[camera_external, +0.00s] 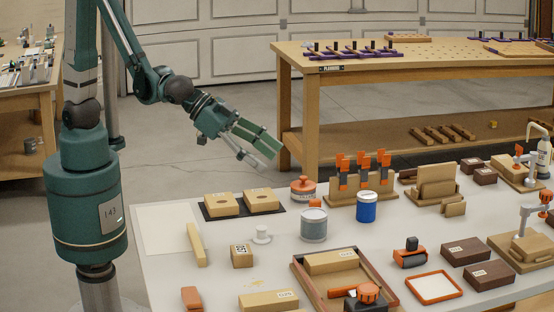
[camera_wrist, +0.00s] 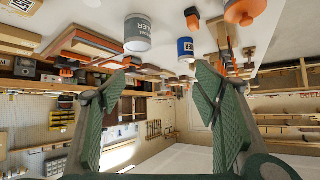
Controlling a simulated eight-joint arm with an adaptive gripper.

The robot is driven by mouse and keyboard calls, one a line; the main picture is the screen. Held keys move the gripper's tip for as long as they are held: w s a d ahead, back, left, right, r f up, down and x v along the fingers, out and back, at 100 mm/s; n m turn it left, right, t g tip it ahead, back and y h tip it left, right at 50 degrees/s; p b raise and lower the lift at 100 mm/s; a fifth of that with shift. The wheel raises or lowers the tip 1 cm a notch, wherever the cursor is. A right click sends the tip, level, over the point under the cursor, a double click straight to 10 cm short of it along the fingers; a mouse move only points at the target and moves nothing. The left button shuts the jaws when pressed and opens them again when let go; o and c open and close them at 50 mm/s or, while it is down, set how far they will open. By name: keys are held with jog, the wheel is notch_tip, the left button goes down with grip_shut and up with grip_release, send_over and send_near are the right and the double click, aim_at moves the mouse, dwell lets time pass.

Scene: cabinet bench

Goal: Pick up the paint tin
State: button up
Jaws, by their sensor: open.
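A blue tin (camera_external: 366,208) with a pale lid stands upright on the white bench. A grey tin (camera_external: 313,227) with a pale label stands left of it. Which one is the paint tin I cannot tell for sure. In the wrist view, the blue tin (camera_wrist: 186,50) and the grey tin (camera_wrist: 137,36), whose label ends in "LER", show at the top, beyond the fingers. My gripper (camera_external: 268,155) is open and empty, in the air above the bench's back edge and apart from both tins. Its two green fingers (camera_wrist: 168,88) are spread wide in the wrist view.
An orange-topped pot (camera_external: 303,189) stands just behind the grey tin. A wooden rack with orange-handled tools (camera_external: 360,190) is behind the blue tin. Wood blocks on a black mat (camera_external: 240,210) lie left. A wooden tray (camera_external: 300,270) is in front.

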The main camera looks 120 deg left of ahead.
jog(key=t, duration=0.2)
send_near(302, 214)
jog(key=w+a, duration=0.1)
jog(key=w+a+f, duration=0.1)
jog(key=w+a, duration=0.1)
jog(key=w, duration=0.1)
jog(key=shift+f, duration=0.3)
jog(key=shift+w+d+f, duration=0.1)
jog(key=shift+d+f, duration=0.05)
jog(key=shift+f, duration=0.25)
jog(key=shift+w+d+f, duration=0.15)
jog(key=shift+f, duration=0.25)
jog(key=shift+x, duration=1.3)
jog(key=shift+w, duration=0.1)
jog(key=shift+w+a+f, duration=0.2)
jog(key=shift+w+f, duration=0.1)
jog(key=shift+w, duration=0.25)
jog(key=shift+b+x, duration=0.35)
jog(key=shift+x, duration=1.55)
jog(key=shift+r, duration=0.1)
jog(key=shift+c, duration=0.7)
